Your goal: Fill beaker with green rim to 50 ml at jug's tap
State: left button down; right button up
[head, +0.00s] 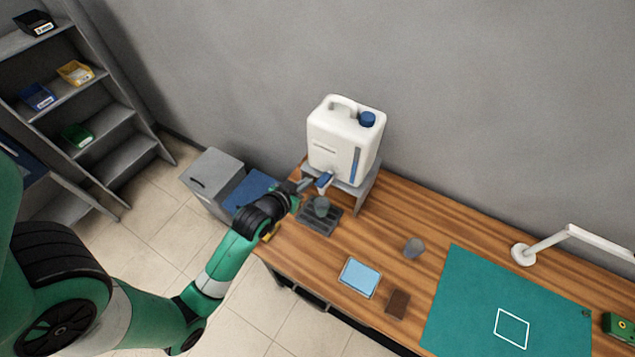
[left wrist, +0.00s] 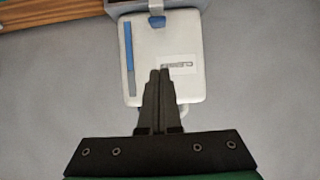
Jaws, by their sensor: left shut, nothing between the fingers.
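The white jug (head: 338,140) with a blue cap stands on a grey stand at the back of the wooden table. Its blue tap (head: 325,180) points toward the front. A small beaker (head: 321,207) with a greenish tint stands under the tap on the dark drip tray (head: 315,221); its fill level is too small to read. My left gripper (head: 306,184) is shut and empty beside the tap, above the beaker; I cannot tell whether it touches the tap. In the left wrist view, the shut fingers (left wrist: 160,72) show in front of the jug (left wrist: 150,60), which appears upside down.
A second, greyish beaker (head: 414,247) stands right of the tray. A light blue pad (head: 360,278) and a brown block (head: 398,304) lie near the front edge. A green mat (head: 465,310) and a white lamp (head: 523,254) are at the right. A grey cabinet (head: 212,178) stands left of the table.

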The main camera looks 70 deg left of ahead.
pick_arm(q)
send_over(318, 186)
notch_tip(318, 186, down, 4)
jog(key=shift+f+b, duration=0.15)
jog(key=shift+b, duration=0.2)
notch_tip(318, 186, down, 4)
jog(key=shift+s+d+f, duration=0.1)
jog(key=shift+s+d, duration=0.05)
pick_arm(e)
jog(key=shift+f, duration=0.35)
